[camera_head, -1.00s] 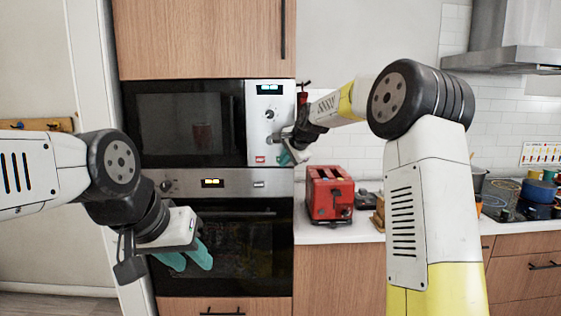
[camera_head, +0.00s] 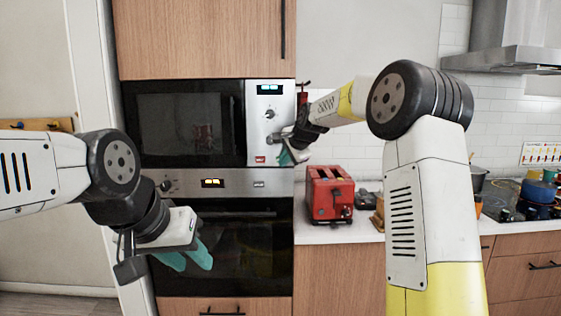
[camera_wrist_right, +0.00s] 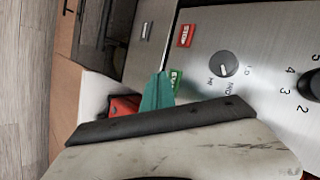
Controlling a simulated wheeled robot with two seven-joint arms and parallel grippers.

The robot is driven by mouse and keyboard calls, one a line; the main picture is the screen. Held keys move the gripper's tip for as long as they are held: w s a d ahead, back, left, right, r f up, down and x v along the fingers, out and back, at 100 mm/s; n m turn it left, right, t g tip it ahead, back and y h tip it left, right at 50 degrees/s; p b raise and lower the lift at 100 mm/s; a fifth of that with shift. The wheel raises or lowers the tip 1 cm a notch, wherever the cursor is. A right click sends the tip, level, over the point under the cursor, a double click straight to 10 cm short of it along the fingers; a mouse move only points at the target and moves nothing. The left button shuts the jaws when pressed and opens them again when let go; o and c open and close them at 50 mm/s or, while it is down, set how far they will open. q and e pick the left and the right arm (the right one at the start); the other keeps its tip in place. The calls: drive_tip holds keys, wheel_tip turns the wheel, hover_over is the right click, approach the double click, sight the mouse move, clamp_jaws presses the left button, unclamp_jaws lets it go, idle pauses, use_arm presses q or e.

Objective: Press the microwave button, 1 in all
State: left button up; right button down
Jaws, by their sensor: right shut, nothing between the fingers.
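The microwave (camera_head: 190,124) is set in the wooden cabinet, with a dark door and a silver control panel (camera_head: 270,103) on its right. In the right wrist view a red STOP button (camera_wrist_right: 186,35) and a green button (camera_wrist_right: 176,76) show on the panel. My right gripper (camera_head: 288,157) is shut and empty at the panel's lower right. Its teal fingertip (camera_wrist_right: 157,93) overlaps part of the green button in the right wrist view; I cannot tell whether it touches. My left gripper (camera_head: 187,258) hangs in front of the oven, its teal fingers apart and empty.
An oven (camera_head: 240,245) sits below the microwave. A red toaster (camera_head: 329,194) stands on the counter to the right, below my right forearm. Pots and jars (camera_head: 538,192) stand further right. A knob (camera_wrist_right: 223,65) lies beside the buttons.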

drive_tip(key=shift+w, duration=0.35)
